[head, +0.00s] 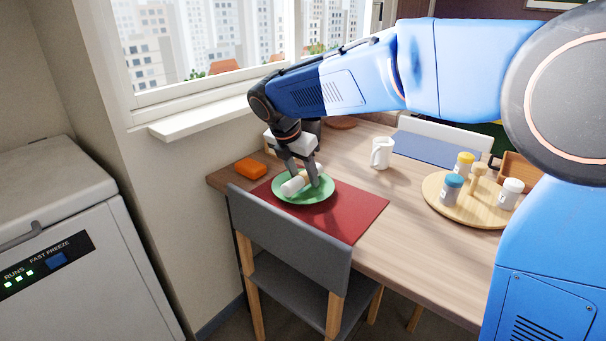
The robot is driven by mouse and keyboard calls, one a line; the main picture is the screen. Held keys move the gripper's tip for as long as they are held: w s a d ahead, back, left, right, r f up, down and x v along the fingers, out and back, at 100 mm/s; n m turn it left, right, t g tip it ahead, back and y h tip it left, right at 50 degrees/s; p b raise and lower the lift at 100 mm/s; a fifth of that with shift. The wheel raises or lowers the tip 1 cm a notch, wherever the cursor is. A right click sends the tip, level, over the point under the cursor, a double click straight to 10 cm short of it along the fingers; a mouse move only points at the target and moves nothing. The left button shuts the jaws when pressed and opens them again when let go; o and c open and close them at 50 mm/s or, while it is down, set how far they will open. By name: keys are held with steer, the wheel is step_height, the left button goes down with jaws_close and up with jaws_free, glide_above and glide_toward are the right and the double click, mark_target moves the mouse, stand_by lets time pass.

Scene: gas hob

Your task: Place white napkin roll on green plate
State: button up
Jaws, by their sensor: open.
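The white napkin roll (293,185) lies on the green plate (305,199). The plate sits on a red placemat near the table's left end. My gripper (305,181) is low over the plate, fingers pointing down, with its fingertips at the roll. Its jaws are open. The fingers hide part of the roll, so I cannot tell whether either finger touches it.
An orange block (251,168) lies left of the plate. A white mug (382,153) and a round wooden tray (440,199) with several jars stand to the right. A grey chair (290,240) is in front. The red placemat (361,212) is bare right of the plate.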

steer(key=v, duration=1.3)
steer(key=shift+w+d, duration=0.1)
steer(key=shift+d, duration=0.05)
